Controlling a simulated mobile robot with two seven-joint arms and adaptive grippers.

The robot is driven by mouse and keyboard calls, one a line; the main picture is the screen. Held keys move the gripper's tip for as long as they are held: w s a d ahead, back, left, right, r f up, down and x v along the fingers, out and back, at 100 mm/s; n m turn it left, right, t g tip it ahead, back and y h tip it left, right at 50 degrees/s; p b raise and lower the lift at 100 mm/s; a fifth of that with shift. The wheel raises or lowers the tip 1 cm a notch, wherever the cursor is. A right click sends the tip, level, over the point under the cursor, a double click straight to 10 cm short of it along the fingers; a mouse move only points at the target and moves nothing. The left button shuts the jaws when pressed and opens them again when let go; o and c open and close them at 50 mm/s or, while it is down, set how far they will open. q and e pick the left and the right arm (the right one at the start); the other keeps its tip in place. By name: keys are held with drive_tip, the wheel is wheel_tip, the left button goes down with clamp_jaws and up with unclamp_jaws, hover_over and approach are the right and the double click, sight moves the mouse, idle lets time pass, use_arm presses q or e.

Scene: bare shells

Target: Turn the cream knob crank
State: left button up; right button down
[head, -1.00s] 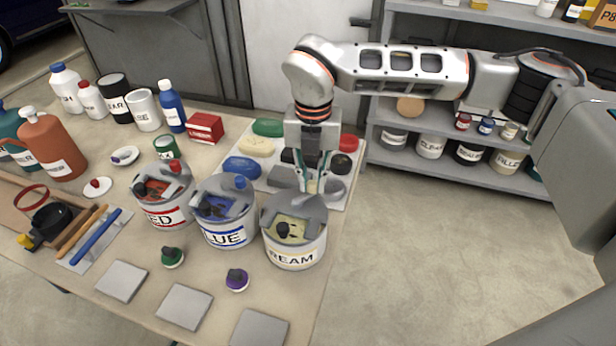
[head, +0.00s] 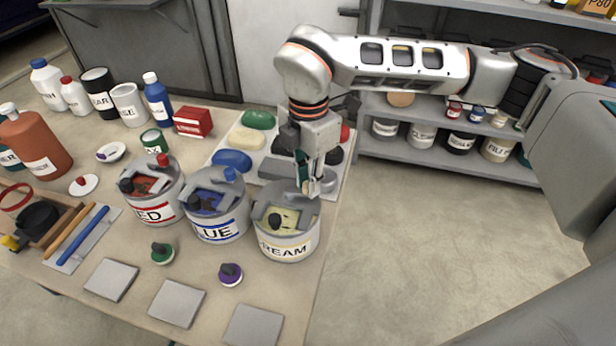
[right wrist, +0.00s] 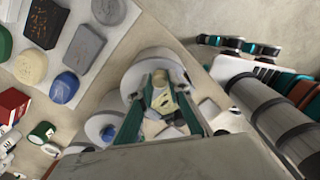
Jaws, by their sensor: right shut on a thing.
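The cream pot (head: 287,246) is a grey can with a "CREAM" label, standing at the right end of a row of three on the table. Its grey lid has an opening showing cream paint (head: 285,217). My right gripper (head: 316,188) points down at the back right of this lid. The right wrist view shows its fingers (right wrist: 158,108) on both sides of the small cream knob (right wrist: 160,77), and it is shut on it. In the head view the fingers largely hide the knob. My left gripper is in neither current view.
The blue pot (head: 218,228) and red pot (head: 152,207) stand left of the cream pot. A board with colored blocks (head: 248,138) lies behind. Purple (head: 230,275) and green (head: 162,253) knobbed pieces and grey tiles (head: 177,303) lie in front. The floor right of the table is clear.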

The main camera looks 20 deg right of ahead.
drive_tip(key=shift+r+m, duration=0.1)
drive_tip(key=shift+m, duration=0.3)
drive_tip(key=c, duration=1.9)
unclamp_jaws()
drive_tip(key=shift+s, duration=0.1)
wheel_tip(320, 180, up, 12)
